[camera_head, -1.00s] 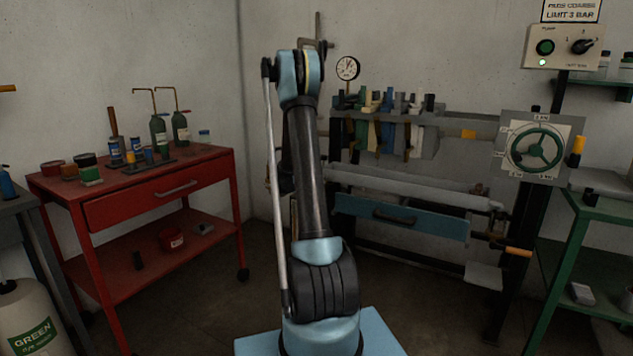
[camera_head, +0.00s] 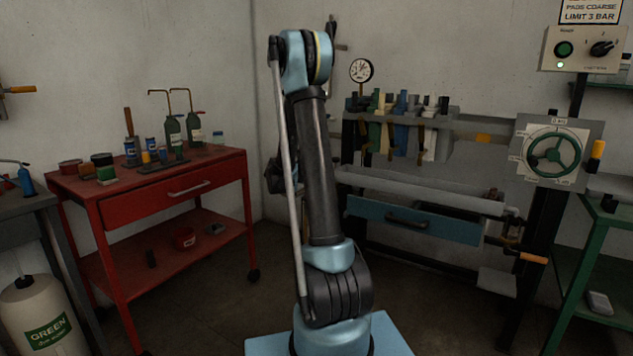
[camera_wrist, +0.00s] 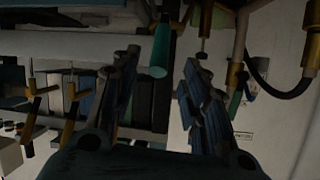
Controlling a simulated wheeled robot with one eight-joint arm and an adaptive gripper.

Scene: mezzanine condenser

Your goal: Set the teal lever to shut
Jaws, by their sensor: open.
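A teal round-ended handle (camera_wrist: 159,50), which looks like the teal lever, shows in the wrist view between my gripper's fingers. My gripper (camera_wrist: 162,62) is open, with one dark finger on each side of the handle. I see no clear contact, and I cannot tell how far beyond the fingertips the handle is. In the head view my arm stands in front of the rack's left end. My gripper and the lever are hidden there.
Brass fittings and a black hose (camera_wrist: 285,90) are at the right of the wrist view. Coloured clamps (camera_head: 400,125) stand on the rack beside a gauge (camera_head: 361,71). A green handwheel (camera_head: 553,154) is at right. A red cart (camera_head: 150,205) stands left, with floor between.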

